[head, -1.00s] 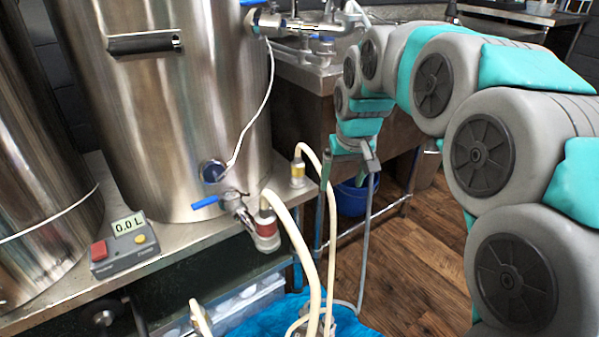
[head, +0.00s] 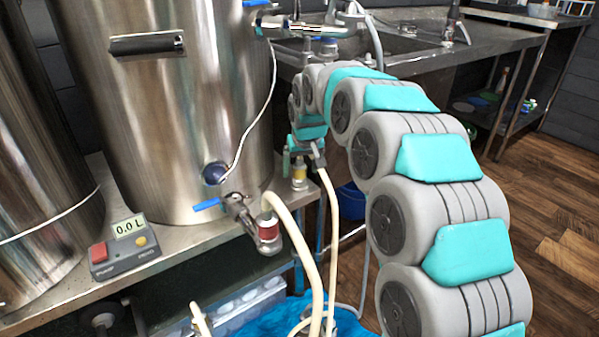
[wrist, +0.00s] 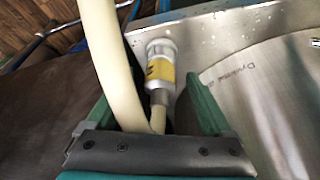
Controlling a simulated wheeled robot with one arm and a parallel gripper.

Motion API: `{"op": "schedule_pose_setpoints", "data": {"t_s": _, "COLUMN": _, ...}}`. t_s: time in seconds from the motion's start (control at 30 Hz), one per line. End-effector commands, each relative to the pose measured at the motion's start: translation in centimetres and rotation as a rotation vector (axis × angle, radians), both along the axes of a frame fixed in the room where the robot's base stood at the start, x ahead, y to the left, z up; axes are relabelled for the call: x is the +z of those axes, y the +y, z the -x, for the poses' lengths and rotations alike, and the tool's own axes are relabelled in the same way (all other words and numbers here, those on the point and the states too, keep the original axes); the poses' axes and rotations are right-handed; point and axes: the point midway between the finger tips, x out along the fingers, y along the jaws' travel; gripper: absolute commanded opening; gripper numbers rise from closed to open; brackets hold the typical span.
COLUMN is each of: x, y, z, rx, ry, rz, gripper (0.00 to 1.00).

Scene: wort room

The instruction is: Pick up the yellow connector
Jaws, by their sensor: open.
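The yellow connector (head: 299,172) stands upright near the edge of the steel counter, right of the large kettle. It has a yellow band and a cream hose. In the wrist view the connector (wrist: 160,68) lies ahead, between the lines of my two green fingers. My gripper (head: 301,158) is open and close to the connector in the head view; the wrist view shows my gripper (wrist: 146,92) with nothing clamped. The thick hose (wrist: 108,60) crosses beside the left finger. Whether a finger touches the connector or hose, I cannot tell.
The kettle (head: 165,110) stands close to the left of the connector. A red-banded connector (head: 267,230) hangs at the kettle's valve. A control box (head: 125,250) sits on the counter (head: 180,243). A sink (head: 400,45) is behind my arm. Wooden floor is free at right.

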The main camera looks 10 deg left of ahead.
Motion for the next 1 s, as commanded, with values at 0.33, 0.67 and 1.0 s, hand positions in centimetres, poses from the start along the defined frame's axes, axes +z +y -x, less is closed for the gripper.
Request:
{"op": "schedule_pose_setpoints", "data": {"t_s": 0.33, "x": -2.4, "y": 0.5, "z": -0.9, "rx": 0.000, "ry": -0.002, "rz": -0.001, "gripper": 0.86}}
{"op": "schedule_pose_setpoints", "data": {"t_s": 0.67, "x": -2.4, "y": 0.5, "z": -0.9, "rx": 0.000, "ry": -0.002, "rz": -0.001, "gripper": 0.56}}
{"op": "schedule_pose_setpoints", "data": {"t_s": 1.0, "x": -2.3, "y": 0.5, "z": -0.9, "rx": 0.000, "ry": -0.002, "rz": -0.001, "gripper": 0.18}}
